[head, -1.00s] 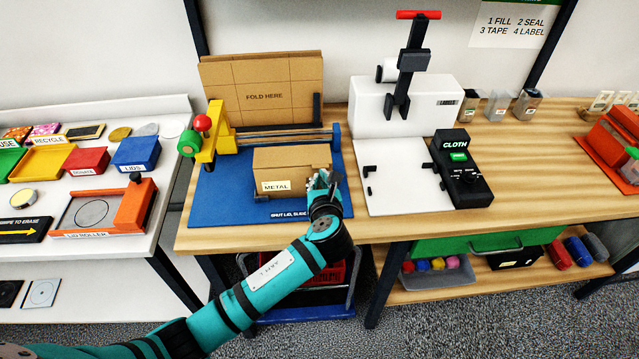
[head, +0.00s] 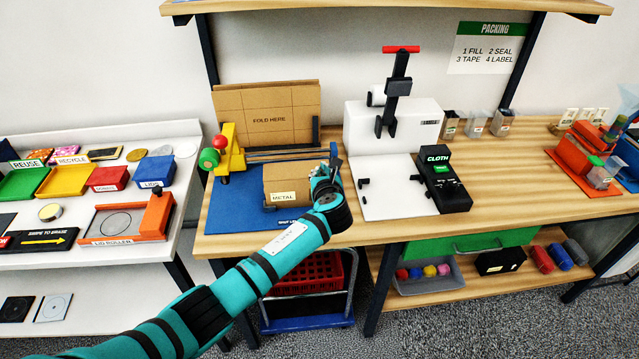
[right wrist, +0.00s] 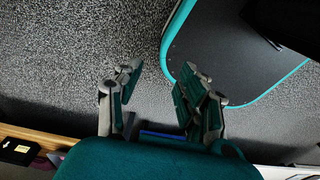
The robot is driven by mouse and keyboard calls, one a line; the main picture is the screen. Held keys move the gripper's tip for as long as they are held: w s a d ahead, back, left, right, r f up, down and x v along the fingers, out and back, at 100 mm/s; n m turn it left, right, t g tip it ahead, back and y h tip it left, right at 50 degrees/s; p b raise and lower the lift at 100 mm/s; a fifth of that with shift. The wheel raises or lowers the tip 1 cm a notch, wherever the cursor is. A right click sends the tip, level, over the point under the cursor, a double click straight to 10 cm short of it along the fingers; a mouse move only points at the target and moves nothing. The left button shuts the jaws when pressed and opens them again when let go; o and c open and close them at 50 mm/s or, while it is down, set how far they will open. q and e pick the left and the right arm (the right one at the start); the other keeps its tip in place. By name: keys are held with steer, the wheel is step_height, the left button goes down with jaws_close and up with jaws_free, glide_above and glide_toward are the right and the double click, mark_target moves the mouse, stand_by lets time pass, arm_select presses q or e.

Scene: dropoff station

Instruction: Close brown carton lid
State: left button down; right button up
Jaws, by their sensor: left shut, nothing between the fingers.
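The brown carton (head: 282,186), labelled METAL, sits on the blue mat (head: 232,211) of the taping station. Its top looks roughly flat, but my left gripper hides its right end, so I cannot tell whether the lid is fully down. My left gripper (head: 322,172) is shut and empty at the carton's right end; I cannot tell whether it touches. My right gripper shows only in the right wrist view (right wrist: 158,88), with its fingers apart and nothing between them, above the grey floor, away from the carton.
A yellow taping head (head: 230,150) on rails stands behind the carton. A folded cardboard sheet (head: 265,105) stands at the back. The label press (head: 398,125) and black CLOTH device (head: 441,180) are to the right. The lid roller (head: 125,222) is on the left table.

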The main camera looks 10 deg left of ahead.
arm_select(q)
steer(key=shift+w+f, duration=0.2)
steer(key=shift+w, duration=0.1)
arm_select(e)
steer(key=shift+w, duration=0.5)
arm_select(q)
steer(key=shift+r, duration=0.1)
stand_by(0.4)
steer(key=r+p+v, duration=0.1)
steer(key=p+v, duration=0.1)
steer(key=v, duration=1)
steer(key=shift+r, duration=0.2)
arm_select(e)
step_height(320, 180, up, 2)
steer(key=shift+w, duration=0.15)
